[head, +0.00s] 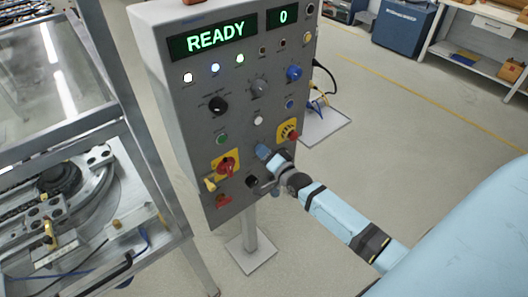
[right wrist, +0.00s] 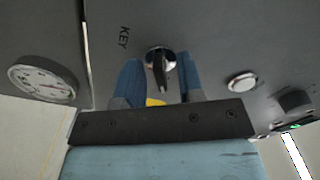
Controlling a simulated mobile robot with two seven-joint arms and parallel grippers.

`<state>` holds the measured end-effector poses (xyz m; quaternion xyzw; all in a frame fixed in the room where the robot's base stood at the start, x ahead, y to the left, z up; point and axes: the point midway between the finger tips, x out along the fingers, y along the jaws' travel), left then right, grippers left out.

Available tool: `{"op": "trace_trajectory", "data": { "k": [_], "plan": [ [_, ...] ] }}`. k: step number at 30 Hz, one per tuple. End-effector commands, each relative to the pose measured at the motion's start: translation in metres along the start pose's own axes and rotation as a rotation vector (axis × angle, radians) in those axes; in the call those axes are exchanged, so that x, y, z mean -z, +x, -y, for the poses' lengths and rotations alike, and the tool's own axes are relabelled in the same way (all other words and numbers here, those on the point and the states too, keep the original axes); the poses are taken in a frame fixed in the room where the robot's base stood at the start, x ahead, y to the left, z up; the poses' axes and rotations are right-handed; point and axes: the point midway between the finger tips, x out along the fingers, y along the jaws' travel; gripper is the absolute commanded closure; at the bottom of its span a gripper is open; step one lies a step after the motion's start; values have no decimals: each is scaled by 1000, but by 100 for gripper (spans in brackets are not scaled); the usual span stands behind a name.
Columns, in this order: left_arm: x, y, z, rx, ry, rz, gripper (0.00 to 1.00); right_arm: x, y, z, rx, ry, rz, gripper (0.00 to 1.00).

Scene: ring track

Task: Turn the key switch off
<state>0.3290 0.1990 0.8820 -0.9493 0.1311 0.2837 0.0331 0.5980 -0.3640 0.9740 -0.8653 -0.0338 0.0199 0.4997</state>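The key switch (right wrist: 162,58) shows in the right wrist view as a round chrome lock on the grey panel, next to the printed word KEY. A dark key or bow sticks out from it toward the camera, and a bit of yellow shows below it. My right gripper (right wrist: 160,78) is open, with one blue finger on each side of the key and gaps visible between. In the head view my right gripper (head: 264,153) is at the front of the control panel (head: 185,120), and hides the key switch. My left gripper is not in view.
The panel lights READY (head: 215,38) and 0. A white button (right wrist: 241,82) and a gauge (right wrist: 42,80) flank the key switch.

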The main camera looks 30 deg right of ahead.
Motion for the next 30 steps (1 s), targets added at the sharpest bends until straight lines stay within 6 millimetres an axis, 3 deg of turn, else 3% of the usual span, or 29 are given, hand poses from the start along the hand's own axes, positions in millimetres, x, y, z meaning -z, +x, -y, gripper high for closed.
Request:
{"op": "trace_trajectory", "data": {
  "k": [8,12,22,30],
  "plan": [
    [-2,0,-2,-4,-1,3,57,0,1,0,0,0,0,67],
    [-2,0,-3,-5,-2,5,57,0,1,0,0,0,0,98],
    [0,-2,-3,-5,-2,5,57,0,1,0,0,-36,0,98],
    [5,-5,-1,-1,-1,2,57,1,1,1,-1,-193,0,98]
  ]
}}
